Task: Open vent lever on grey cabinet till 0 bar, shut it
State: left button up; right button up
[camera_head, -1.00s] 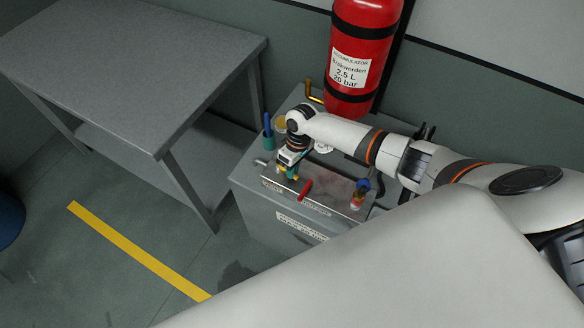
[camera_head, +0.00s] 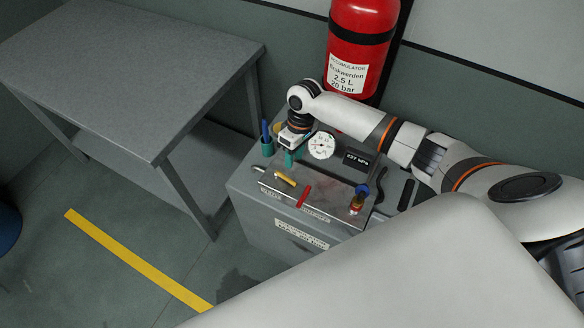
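The grey cabinet (camera_head: 262,222) stands in the middle of the view. On its top front plate are a yellow lever (camera_head: 285,179), lying slanted, and a red lever (camera_head: 304,195) to its right. Their labels are too small to read, so I cannot tell which is the vent lever. A round white gauge (camera_head: 321,145) sits behind them; its needle is too small to read. A dark display (camera_head: 356,159) seems to read 627 kPa. My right gripper (camera_head: 290,159) is above the cabinet top, behind and apart from the yellow lever. Its teal fingertips are small and partly hidden. My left gripper is out of view.
A red accumulator bottle (camera_head: 358,55) stands behind the cabinet. A teal cup with pens (camera_head: 267,145) is at the cabinet's left rear. A blue-topped fitting (camera_head: 358,199) rises right of the red lever. A grey table (camera_head: 130,70) stands at left.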

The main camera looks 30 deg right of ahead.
jog(key=r, duration=0.3)
jog(key=shift+w+d+r, duration=0.15)
jog(key=shift+d+r, duration=0.2)
